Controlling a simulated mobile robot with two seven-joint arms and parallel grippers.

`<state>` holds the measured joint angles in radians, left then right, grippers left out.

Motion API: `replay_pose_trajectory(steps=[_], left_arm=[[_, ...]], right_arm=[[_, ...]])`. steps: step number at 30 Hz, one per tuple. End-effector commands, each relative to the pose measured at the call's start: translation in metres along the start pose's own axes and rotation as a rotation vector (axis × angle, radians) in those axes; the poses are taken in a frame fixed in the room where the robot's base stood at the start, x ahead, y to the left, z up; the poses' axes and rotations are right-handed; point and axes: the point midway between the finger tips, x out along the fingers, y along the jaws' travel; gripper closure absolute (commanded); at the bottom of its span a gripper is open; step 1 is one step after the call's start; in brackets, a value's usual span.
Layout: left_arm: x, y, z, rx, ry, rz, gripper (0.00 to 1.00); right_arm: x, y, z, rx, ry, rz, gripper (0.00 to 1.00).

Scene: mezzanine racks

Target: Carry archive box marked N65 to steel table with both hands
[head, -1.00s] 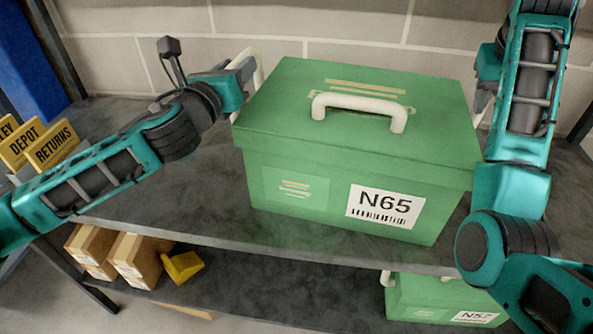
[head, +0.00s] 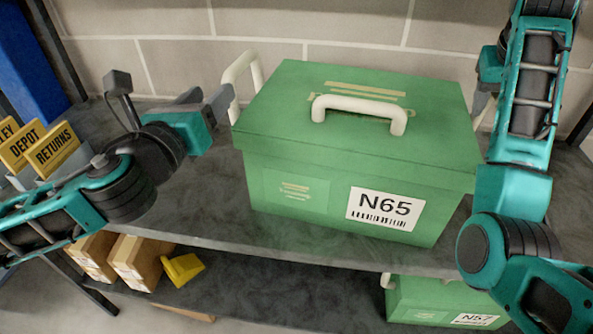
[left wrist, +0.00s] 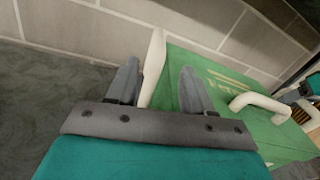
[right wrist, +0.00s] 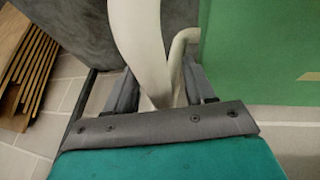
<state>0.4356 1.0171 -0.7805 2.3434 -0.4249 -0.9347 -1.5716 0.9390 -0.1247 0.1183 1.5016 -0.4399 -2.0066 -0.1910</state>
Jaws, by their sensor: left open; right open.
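The green archive box marked N65 (head: 345,165) stands on the dark upper shelf (head: 200,195), lid on, with a white handle on top. Its left white side handle (head: 253,75) is in clear view. My left gripper (head: 210,98) is open and empty, just left of that handle. In the left wrist view the handle (left wrist: 154,60) appears between the open fingers (left wrist: 157,88). My right gripper is mostly hidden behind its arm at the box's right side. In the right wrist view its open fingers (right wrist: 158,90) stand on either side of a white handle (right wrist: 143,45). No steel table shows.
A second green box marked N57 (head: 440,300) sits on the lower shelf, with brown cartons (head: 135,262) and a yellow item (head: 182,268). Yellow signs, one reading RETURNS (head: 57,150), stand at left. A block wall (head: 330,25) rises behind the box.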

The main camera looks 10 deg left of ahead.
Motion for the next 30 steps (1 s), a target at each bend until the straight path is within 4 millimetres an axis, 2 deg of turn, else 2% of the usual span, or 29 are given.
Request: replay_pose_trajectory(steps=[4, 11, 24, 30], left_arm=[[-0.017, 0.000, -0.001, 0.001, 0.002, 0.000, 0.49], [-0.023, 0.000, 0.000, -0.001, -0.001, 0.000, 0.49], [-0.022, 0.000, 0.000, -0.001, -0.001, 0.000, 0.49], [-0.022, 0.000, 0.000, -0.001, -0.001, 0.000, 0.49]], right_arm=[[0.000, 0.000, 0.000, 0.000, 0.000, 0.000, 0.46], [-0.009, 0.001, -0.004, 0.002, 0.005, -0.003, 0.46], [-0.073, 0.014, -0.030, -0.001, 0.003, -0.003, 0.46], [-0.088, 0.018, -0.036, 0.000, 0.000, -0.002, 0.46]])
